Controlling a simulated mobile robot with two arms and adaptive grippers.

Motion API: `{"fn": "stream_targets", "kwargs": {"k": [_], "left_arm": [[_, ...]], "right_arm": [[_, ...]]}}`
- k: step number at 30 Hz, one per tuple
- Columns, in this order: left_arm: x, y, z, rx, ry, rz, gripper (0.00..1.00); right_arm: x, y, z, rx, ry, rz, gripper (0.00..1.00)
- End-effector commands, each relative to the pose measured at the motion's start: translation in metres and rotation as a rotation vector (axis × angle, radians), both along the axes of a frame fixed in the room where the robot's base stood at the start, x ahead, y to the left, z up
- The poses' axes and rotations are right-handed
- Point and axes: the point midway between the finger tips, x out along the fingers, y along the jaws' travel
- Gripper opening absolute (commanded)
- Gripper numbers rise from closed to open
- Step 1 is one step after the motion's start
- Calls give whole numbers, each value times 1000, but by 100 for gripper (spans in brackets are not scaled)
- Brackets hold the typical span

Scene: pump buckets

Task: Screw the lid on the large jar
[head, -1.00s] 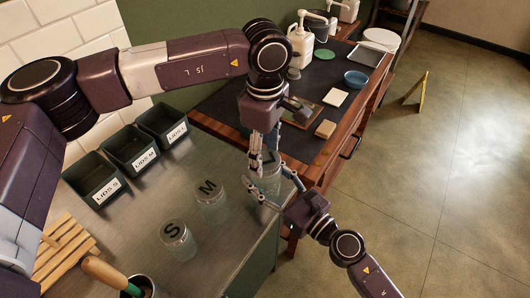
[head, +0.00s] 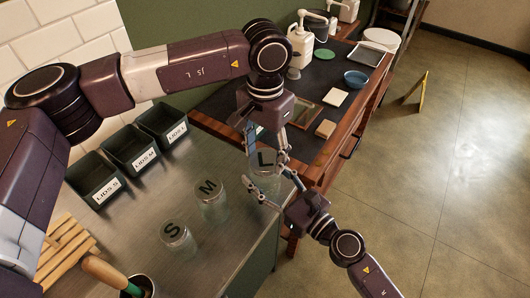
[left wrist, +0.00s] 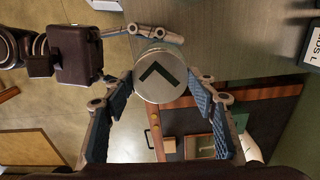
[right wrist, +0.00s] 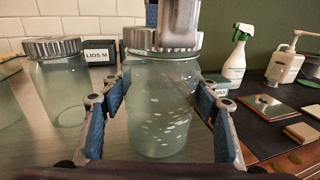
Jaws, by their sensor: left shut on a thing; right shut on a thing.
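The large jar (head: 262,187) is clear glass and stands upright at the right end of the metal counter. Its silver lid (head: 265,157), marked L, sits level on the mouth; how tightly cannot be told. In the left wrist view the lid (left wrist: 160,75) lies between the finger pads. My left gripper (head: 267,148) points down from above and is shut on the lid. My right gripper (right wrist: 155,105) is shut around the jar's body from the side. In the right wrist view a left finger covers part of the lid (right wrist: 140,38).
Lidded jars M (head: 211,203) and S (head: 178,240) stand left of the large jar. Dark lid bins (head: 130,150) line the wall. A wooden rack (head: 65,250) is at lower left. A dark-topped wooden bench (head: 240,95) with bottles adjoins behind.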

Motion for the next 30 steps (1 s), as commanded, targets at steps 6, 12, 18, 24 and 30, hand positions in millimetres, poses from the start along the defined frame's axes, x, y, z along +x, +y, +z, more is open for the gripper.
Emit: {"fn": "stream_targets", "kwargs": {"k": [6,12,18,24,30], "left_arm": [[1,0,1,-1,-4,-186,43],[1,0,1,-1,-4,-202,43],[1,0,1,-1,-4,-201,61],[1,0,0,0,-1,-200,70],[1,0,2,0,-1,-200,70]], "right_arm": [[-1,0,-1,-2,2,1,0],[-1,0,-1,-2,2,1,0],[-1,0,-2,-2,2,1,0],[-1,0,-2,-1,3,1,0],[-1,0,-1,-1,3,1,0]]}}
